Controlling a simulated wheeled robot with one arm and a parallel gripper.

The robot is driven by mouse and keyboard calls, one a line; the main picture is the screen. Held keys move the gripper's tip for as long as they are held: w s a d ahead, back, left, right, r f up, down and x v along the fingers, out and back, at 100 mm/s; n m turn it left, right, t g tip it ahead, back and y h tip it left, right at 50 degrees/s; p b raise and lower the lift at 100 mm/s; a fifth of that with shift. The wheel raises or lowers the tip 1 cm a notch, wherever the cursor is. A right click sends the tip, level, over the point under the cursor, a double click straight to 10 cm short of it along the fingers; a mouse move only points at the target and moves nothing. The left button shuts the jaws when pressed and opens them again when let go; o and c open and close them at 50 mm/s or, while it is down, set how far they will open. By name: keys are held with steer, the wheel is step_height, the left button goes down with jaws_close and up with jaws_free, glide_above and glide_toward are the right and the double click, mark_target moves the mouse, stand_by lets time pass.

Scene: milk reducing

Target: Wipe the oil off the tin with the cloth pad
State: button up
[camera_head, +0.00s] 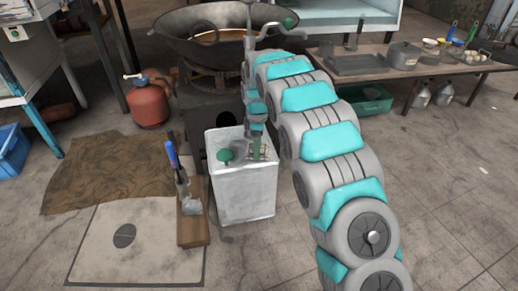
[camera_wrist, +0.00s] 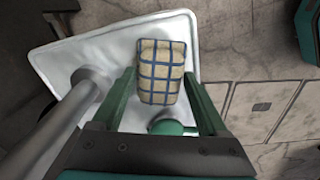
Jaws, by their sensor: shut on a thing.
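The tin (camera_head: 243,192) is a silver-white square can standing upright on the floor, in front of the stove. A green cap (camera_head: 225,155) sits on its top, left of my gripper. My gripper (camera_head: 258,148) points down at the tin's top. In the wrist view my gripper (camera_wrist: 165,92) has its green fingers on either side of the cloth pad (camera_wrist: 161,72), beige with blue check lines, and is shut on it. The pad is over the tin's top (camera_wrist: 110,50); I cannot tell whether it touches. No oil can be made out clearly.
A wooden block (camera_head: 193,228) with a blue-handled tool (camera_head: 172,155) stands close left of the tin. Behind are a large wok (camera_head: 170,45) and a red gas cylinder (camera_head: 148,102). A table (camera_head: 395,68) with pots is at the back right. Floor at right is clear.

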steer(key=shift+w+a+p, duration=0.3)
steer(key=shift+w+p, duration=0.15)
steer(key=shift+w, duration=0.5)
steer(key=shift+w+a+p, duration=0.25)
steer(key=shift+w+p, duration=0.2)
steer(key=shift+w, duration=0.5)
steer(key=shift+w+f, duration=0.1)
steer(key=shift+w, duration=0.1)
steer(key=c, duration=0.4)
steer(key=shift+w+a+r+p, duration=0.15)
steer(key=shift+r+p, duration=0.3)
steer(key=shift+r, duration=0.7)
jaws_close()
steer(key=shift+r+p, duration=0.65)
steer(key=shift+r, duration=1.2)
steer(key=shift+s+r, duration=0.1)
steer(key=shift+s, duration=0.1)
steer(key=shift+r+p, duration=0.65)
steer(key=shift+r, duration=0.75)
